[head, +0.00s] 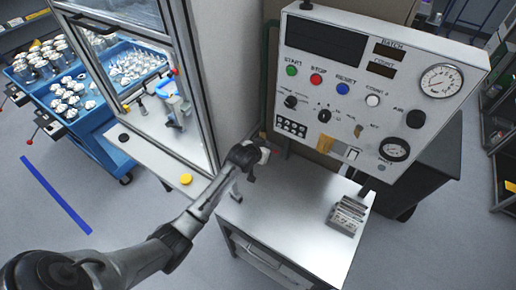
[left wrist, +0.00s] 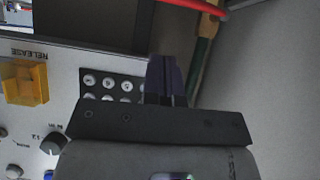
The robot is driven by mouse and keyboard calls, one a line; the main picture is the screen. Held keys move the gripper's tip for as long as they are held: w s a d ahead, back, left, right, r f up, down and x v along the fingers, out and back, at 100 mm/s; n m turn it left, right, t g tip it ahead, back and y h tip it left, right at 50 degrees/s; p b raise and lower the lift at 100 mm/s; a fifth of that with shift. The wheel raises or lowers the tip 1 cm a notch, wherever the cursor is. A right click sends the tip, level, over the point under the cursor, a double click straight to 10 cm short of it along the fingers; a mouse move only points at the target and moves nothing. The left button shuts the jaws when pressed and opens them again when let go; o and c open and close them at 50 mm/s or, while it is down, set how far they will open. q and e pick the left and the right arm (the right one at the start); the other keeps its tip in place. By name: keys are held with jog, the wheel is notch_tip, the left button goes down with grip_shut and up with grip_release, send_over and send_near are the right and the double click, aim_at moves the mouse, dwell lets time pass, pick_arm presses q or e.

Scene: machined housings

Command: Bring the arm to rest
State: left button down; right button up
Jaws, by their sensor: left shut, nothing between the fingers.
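My left arm (head: 190,222) reaches in from the lower left of the head view, stretched toward the control panel (head: 350,85). Its left gripper (head: 266,150) is above the back left part of the steel table (head: 290,200), close to the lower left of the panel. In the left wrist view the dark fingers of the left gripper (left wrist: 166,72) are together with nothing between them. They overlap the edge of the panel's keypad (left wrist: 105,88) in that picture; I cannot tell whether they touch it. My right gripper is not in view.
A block with upright plates (head: 348,214) stands on the table's right. A glazed cabinet (head: 140,70) and a yellow button (head: 186,179) are left of the arm. A blue trolley (head: 105,140) carries metal parts. A yellow cover (left wrist: 24,82) sits under the RELEASE label.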

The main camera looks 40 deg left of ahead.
pick_arm(q)
jog(key=shift+v, duration=2.8)
jog(key=shift+w+r, duration=0.1)
jog(key=shift+r, duration=0.05)
jog(key=s+d+r+m+g+p, duration=0.1)
jog(key=s+d+r+m+g, duration=0.1)
jog(key=s+d+r, duration=0.4)
jog(key=s+d+r+m+g+p, duration=0.1)
jog(key=s+d+r+p, duration=0.1)
jog(key=s+d, duration=0.35)
jog(key=s+d+f+g+h+p, duration=0.1)
jog(key=s+d+f+g+p, duration=0.1)
jog(key=s, duration=1)
jog(key=s+d+f+m+g+p, duration=0.1)
jog(key=s+d+f+g+p, duration=0.1)
jog(key=s, duration=1)
jog(key=shift+d+g+h+p, duration=0.35)
jog(key=shift+d+p, duration=0.2)
jog(key=shift+p, duration=0.65)
